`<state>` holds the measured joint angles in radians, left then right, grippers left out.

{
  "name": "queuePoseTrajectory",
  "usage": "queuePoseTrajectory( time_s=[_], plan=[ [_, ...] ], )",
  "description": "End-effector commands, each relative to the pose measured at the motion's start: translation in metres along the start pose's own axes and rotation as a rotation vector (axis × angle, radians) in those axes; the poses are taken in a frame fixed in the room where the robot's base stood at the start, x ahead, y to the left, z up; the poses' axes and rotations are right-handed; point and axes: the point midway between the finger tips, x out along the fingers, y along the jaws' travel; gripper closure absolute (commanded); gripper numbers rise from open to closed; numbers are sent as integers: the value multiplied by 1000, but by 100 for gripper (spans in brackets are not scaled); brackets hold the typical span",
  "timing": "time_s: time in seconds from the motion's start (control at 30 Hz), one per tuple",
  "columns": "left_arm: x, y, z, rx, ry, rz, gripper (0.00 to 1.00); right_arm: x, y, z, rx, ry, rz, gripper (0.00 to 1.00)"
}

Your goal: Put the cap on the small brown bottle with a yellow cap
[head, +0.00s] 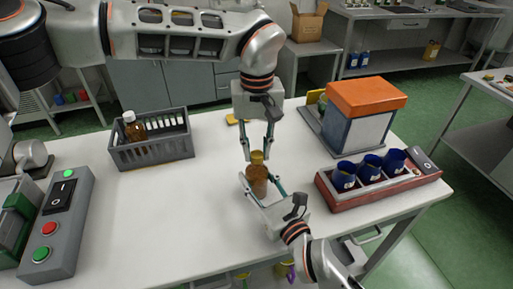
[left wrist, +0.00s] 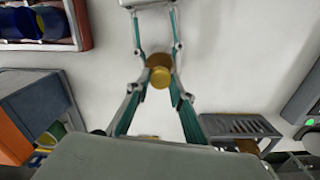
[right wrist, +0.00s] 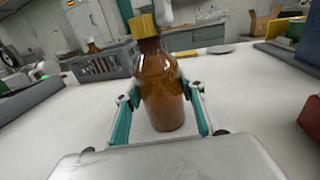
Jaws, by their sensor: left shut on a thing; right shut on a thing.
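The small brown bottle (head: 257,181) stands upright above the white table, with its yellow cap (head: 257,156) at its mouth. My right gripper (head: 262,187) is shut on the bottle's body from the front; the bottle (right wrist: 162,90) fills the space between its fingers in the right wrist view. My left gripper (head: 257,154) comes down from above, shut on the cap. In the left wrist view the cap (left wrist: 160,78) is between the fingertips. In the right wrist view the cap (right wrist: 143,27) meets the neck; I cannot tell whether it is fully seated.
A grey crate (head: 152,154) with a brown, white-capped bottle (head: 134,128) stands at the left. A red tray (head: 385,192) with blue cups is at the right, below an orange-topped machine (head: 364,112). A button box (head: 57,222) is at front left. The table between is clear.

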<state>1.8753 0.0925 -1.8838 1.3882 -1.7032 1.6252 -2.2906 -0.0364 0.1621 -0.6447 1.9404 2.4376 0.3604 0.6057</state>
Motion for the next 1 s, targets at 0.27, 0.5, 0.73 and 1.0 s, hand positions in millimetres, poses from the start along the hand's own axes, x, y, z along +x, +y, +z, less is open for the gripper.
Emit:
queuePoseTrajectory(
  time_s=[0.27,0.5,0.73,1.0],
  plan=[
    [0,1,0,471,2,0,86,0,0,0,0,1,-1,100],
    [0,1,0,617,2,0,86,0,0,0,0,1,-1,100],
    [0,1,0,617,1,0,86,0,0,0,0,1,-1,100],
    [0,1,0,615,1,0,61,0,0,0,0,1,0,100]
  ],
)
